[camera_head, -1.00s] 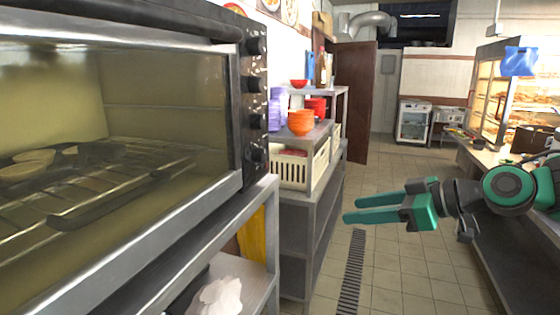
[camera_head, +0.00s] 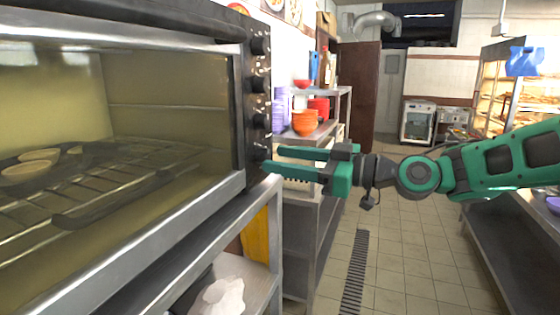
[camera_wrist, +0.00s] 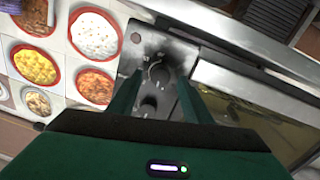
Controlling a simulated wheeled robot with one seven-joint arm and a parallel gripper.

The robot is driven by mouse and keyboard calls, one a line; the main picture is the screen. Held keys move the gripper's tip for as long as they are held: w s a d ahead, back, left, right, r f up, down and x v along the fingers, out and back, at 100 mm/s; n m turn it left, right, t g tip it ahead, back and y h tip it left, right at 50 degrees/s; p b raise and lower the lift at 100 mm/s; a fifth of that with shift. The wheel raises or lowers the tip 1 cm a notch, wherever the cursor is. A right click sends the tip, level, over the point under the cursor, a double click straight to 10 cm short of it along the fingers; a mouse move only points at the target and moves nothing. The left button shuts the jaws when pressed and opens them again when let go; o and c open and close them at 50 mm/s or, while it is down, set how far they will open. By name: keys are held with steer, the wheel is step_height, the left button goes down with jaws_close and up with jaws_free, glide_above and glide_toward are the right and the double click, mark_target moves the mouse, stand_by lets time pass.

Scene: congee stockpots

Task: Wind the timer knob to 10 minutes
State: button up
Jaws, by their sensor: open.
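The oven (camera_head: 120,120) fills the left of the head view. Its dark control panel (camera_head: 258,65) carries a column of black knobs, and the lowest knob (camera_head: 258,155) is close to my fingertips. My gripper (camera_head: 272,160) is open and empty, its two green fingers pointing left at the lower panel. In the wrist view, a dark round knob (camera_wrist: 159,73) with faint dial marks shows between the spread fingertips, and another knob (camera_wrist: 148,104) lies below it. I cannot read the dial or tell whether the fingers touch the knob. Which knob is the timer is not clear.
The oven stands on a metal shelf unit (camera_head: 215,240). Behind my gripper is a rack (camera_head: 310,215) with orange bowls (camera_head: 304,122), purple stacked dishes (camera_head: 279,110) and a cream crate. A counter (camera_head: 530,215) stands at right. The tiled aisle between is clear.

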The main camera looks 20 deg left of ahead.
steer(key=shift+w+a, duration=0.1)
steer(key=shift+a, duration=0.75)
steer(key=c, duration=1.1)
steer(key=shift+o, duration=0.2)
